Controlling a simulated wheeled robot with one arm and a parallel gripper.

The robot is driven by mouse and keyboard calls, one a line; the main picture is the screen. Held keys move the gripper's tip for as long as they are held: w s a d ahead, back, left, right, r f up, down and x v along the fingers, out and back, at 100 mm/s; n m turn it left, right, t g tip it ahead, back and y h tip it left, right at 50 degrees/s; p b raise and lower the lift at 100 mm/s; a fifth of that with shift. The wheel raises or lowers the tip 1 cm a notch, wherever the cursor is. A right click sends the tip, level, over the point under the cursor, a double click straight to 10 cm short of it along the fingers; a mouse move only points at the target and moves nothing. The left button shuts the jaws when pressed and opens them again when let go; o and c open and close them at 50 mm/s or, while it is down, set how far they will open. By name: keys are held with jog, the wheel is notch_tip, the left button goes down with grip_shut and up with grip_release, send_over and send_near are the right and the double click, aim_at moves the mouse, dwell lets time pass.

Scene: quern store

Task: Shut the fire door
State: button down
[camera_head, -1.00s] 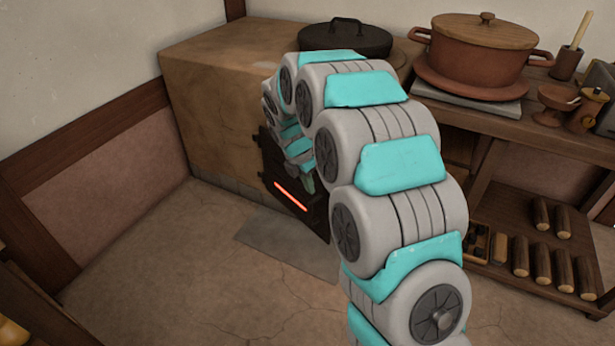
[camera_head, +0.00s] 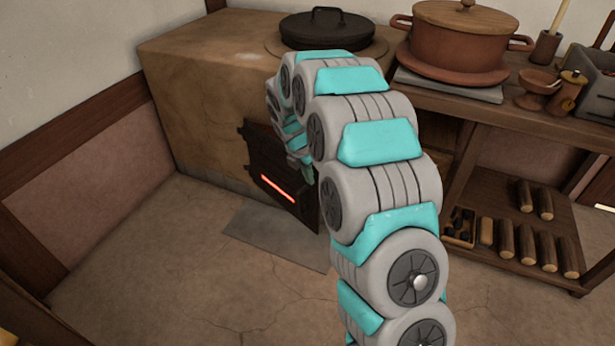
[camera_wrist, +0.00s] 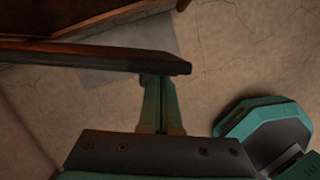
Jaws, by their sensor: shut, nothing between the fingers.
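The fire door (camera_head: 272,190) is a dark metal plate with a glowing orange slot, low on the front of the clay stove. In the wrist view it shows edge-on as a dark bar (camera_wrist: 100,58). A gap lies between it and the stove front there, so it stands ajar. My gripper (camera_wrist: 161,82) is shut and empty. Its fingertips are at the outer side of the door near its free end, touching or very close. In the head view my arm hides most of my gripper (camera_head: 309,176) and part of the door's right side.
The clay stove (camera_head: 195,100) carries a black lidded pot (camera_head: 325,32). A wooden bench at right holds a brown pot (camera_head: 455,45), with logs (camera_head: 527,243) on its shelf. A grey floor plate (camera_head: 265,238) lies before the door. The floor at left is clear.

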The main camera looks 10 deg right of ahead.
jog(key=w+d+n+p, duration=0.1)
jog(key=w+d+p, duration=0.4)
jog(key=d, duration=0.2)
jog(key=shift+w+d+p, duration=0.2)
jog(key=shift+w+p, duration=0.05)
jog(key=shift+p, duration=0.1)
